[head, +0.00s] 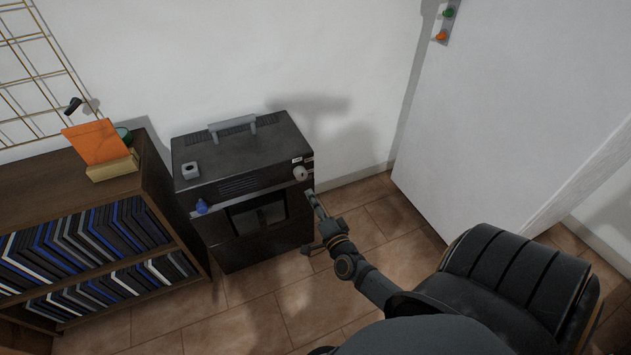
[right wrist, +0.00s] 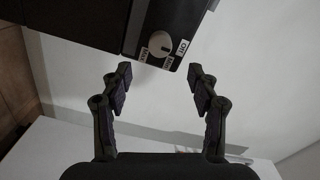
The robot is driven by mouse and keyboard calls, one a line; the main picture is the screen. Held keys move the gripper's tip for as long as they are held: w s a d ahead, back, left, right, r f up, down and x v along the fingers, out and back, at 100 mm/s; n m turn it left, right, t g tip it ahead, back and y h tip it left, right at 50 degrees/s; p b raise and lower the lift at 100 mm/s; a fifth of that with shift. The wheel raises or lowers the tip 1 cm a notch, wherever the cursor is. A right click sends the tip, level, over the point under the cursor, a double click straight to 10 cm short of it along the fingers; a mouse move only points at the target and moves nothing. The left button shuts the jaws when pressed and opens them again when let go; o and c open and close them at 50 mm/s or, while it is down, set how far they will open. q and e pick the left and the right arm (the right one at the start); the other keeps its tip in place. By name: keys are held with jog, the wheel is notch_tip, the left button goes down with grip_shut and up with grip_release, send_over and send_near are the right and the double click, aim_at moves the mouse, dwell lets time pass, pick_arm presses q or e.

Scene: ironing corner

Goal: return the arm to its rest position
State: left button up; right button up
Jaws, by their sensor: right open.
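My right gripper (head: 312,199) reaches up and left from the lower right in the head view, close to the front right corner of a black box-shaped appliance (head: 240,150). The appliance has a grey top handle and a round pale knob (head: 300,174). In the right wrist view the fingers of my right gripper (right wrist: 158,85) are apart with nothing between them. My left gripper is not in view.
A dark shelf (head: 150,165) full of binders stands left of the appliance. An orange card (head: 97,142) in a yellow holder stands on it. A white door (head: 500,100) is at right. Tiled floor lies in front.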

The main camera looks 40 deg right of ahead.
jog(key=shift+s, duration=0.2)
dwell(0.4)
